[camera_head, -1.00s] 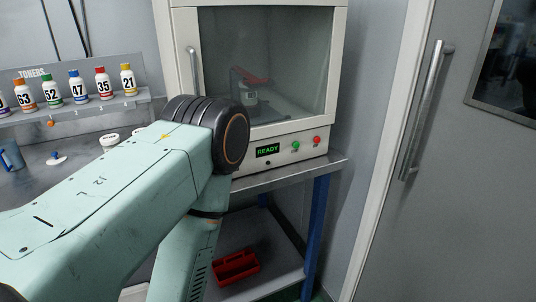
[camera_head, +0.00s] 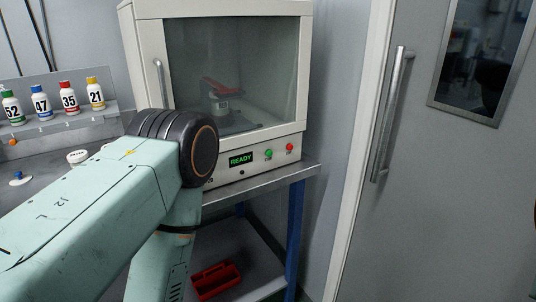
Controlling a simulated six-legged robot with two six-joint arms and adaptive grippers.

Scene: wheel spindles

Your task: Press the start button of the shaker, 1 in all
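The shaker (camera_head: 220,177) is a white cabinet with a glass door and a steel handle on the door's left side. It stands on a metal table. Its front panel has a display (camera_head: 241,159) reading READY in green, a green button (camera_head: 268,154) and a red button (camera_head: 290,147) to the right. The tiny labels by the buttons are unreadable. A red clamp and a can (camera_head: 220,101) show dimly behind the closed glass. My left arm's pale green links and black joint cover the panel's left part. Neither gripper is in view.
Numbered toner bottles (camera_head: 69,98) stand on a shelf at left. A white lid (camera_head: 78,156) lies on the bench. A red tray (camera_head: 215,279) sits on the lower shelf. A grey door (camera_head: 440,190) with a long handle fills the right. Floor shows little.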

